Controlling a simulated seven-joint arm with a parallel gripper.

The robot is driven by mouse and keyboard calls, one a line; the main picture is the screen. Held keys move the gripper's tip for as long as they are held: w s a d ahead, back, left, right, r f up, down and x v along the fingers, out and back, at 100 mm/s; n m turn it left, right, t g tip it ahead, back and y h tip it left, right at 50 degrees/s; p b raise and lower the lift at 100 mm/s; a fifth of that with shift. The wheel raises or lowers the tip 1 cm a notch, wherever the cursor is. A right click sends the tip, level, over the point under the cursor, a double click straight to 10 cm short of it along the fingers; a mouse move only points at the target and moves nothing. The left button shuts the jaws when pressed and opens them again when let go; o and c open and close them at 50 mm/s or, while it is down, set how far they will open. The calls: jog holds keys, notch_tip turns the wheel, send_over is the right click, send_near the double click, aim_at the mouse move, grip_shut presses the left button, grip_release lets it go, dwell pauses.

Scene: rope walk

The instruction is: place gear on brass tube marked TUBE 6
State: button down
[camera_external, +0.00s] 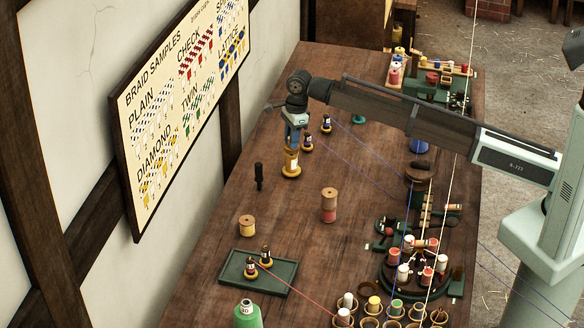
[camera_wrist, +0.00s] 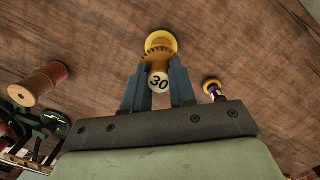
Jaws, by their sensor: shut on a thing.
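My gripper (camera_external: 292,140) points down over the wooden table and is shut on a pale hub marked 30 (camera_wrist: 159,82). A toothed brass-coloured gear (camera_wrist: 158,55) shows just below the hub between the fingers. Beyond it is a round yellow base (camera_wrist: 161,40). In the external view a brass upright (camera_external: 291,160) with a round foot stands directly under the fingers. I cannot tell whether the gear is around the upright or just above it. No TUBE 6 marking is readable.
Two small dark bobbins with yellow feet (camera_external: 308,144) stand close right of my gripper. A black peg (camera_external: 259,177) is to the left, a wood-and-red spool (camera_external: 329,206) in front. A green tray (camera_external: 283,278) holds two similar bobbins. Threads cross the right side.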

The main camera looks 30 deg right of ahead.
jog(key=shift+f, duration=0.65)
jog(key=shift+f, duration=0.15)
jog(key=c, duration=0.9)
grip_release()
jog(key=r, duration=0.4)
jog(key=d+r, duration=0.1)
jog(key=r, duration=0.7)
jog(key=shift+s+d+r, duration=0.1)
jog(key=shift+d+r, duration=0.05)
jog(key=shift+d, duration=0.1)
